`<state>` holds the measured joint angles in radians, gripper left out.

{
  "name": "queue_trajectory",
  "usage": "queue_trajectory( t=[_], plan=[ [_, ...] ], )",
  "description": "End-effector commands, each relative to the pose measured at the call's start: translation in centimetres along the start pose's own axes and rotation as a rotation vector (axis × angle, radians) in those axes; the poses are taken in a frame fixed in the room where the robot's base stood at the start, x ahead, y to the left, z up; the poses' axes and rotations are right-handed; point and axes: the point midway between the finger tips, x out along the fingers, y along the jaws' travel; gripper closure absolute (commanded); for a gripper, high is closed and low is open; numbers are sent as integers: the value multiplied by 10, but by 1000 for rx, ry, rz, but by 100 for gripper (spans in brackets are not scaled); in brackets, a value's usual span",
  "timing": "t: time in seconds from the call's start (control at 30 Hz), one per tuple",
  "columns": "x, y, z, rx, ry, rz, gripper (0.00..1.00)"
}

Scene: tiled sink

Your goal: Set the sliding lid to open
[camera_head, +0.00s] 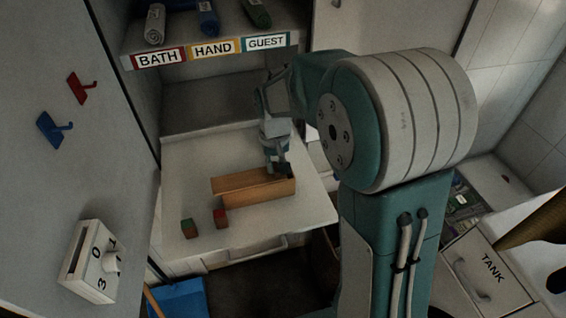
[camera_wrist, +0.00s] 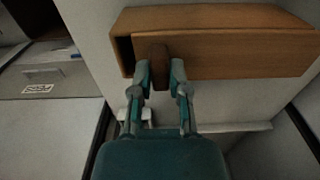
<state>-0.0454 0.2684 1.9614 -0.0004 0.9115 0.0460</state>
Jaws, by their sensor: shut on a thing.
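A brown wooden box (camera_head: 250,192) lies on the white counter in the head view. In the wrist view, the box (camera_wrist: 240,52) spans the upper part, with a small darker wooden knob (camera_wrist: 158,56) on the side facing me. My gripper (camera_wrist: 162,80) has its two fingertips closed around the knob. A dark narrow gap shows at the box's left end, left of the knob. In the head view, my gripper (camera_head: 279,170) is at the box's right end and hides part of it. The lid's exact edges are hard to make out.
The shelf (camera_head: 212,52) with rolled towels is above. A dial box (camera_head: 92,262) and hooks (camera_head: 80,88) are on the left panel.

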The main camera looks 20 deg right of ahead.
Motion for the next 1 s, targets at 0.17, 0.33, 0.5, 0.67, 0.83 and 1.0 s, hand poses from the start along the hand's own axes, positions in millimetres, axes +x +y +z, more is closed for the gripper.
queue_trajectory(
  t=[0.17,0.33,0.5,0.67,0.83,1.0],
  plan=[
    [1,-47,0,-8,-2,0,100],
    [1,-81,1,-5,-2,0,100],
    [1,-95,1,-1,-2,0,100],
    [1,-95,1,0,-3,0,100],
    [1,-95,1,0,-3,0,65],
    [1,-95,1,0,-2,0,43]
  ],
)
